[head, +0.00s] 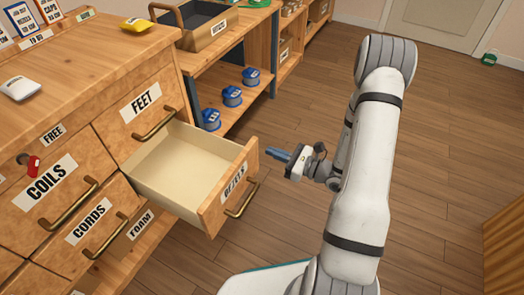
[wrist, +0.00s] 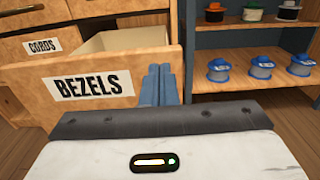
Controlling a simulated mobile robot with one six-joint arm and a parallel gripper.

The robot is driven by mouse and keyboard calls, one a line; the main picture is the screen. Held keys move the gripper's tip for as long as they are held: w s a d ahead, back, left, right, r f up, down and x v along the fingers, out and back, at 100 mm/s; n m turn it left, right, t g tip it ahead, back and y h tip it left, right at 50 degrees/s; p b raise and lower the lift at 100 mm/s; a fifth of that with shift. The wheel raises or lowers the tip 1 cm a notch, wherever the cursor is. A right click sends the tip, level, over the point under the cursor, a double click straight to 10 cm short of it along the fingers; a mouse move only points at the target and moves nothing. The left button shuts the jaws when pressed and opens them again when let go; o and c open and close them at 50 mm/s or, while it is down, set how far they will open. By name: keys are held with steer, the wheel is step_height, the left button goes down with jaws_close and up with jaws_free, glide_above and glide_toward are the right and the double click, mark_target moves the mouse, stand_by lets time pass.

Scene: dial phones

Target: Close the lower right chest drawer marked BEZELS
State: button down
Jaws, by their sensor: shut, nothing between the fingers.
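The drawer marked BEZELS (head: 226,191) stands pulled out of the lower right of the wooden chest (head: 75,125), and its inside looks empty. Its front, with a black-on-white BEZELS label and a brass handle (head: 242,199), also shows in the wrist view (wrist: 115,86). My gripper (head: 272,154) is shut and empty, just off the right end of the drawer front in the head view. In the wrist view its blue fingers (wrist: 158,84) overlap the front's right end. I cannot tell whether they touch it.
The drawers marked FEET (head: 142,101), COILS (head: 52,182) and CORDS (head: 88,222) look shut. A shelf unit (head: 225,65) with blue spools (head: 232,96) stands right of the chest.

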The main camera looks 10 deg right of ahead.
mark_target(254, 144)
steer(key=shift+b+x, duration=0.65)
steer(key=shift+x, duration=1.5)
steer(key=shift+a, duration=0.1)
steer(key=shift+w, duration=0.1)
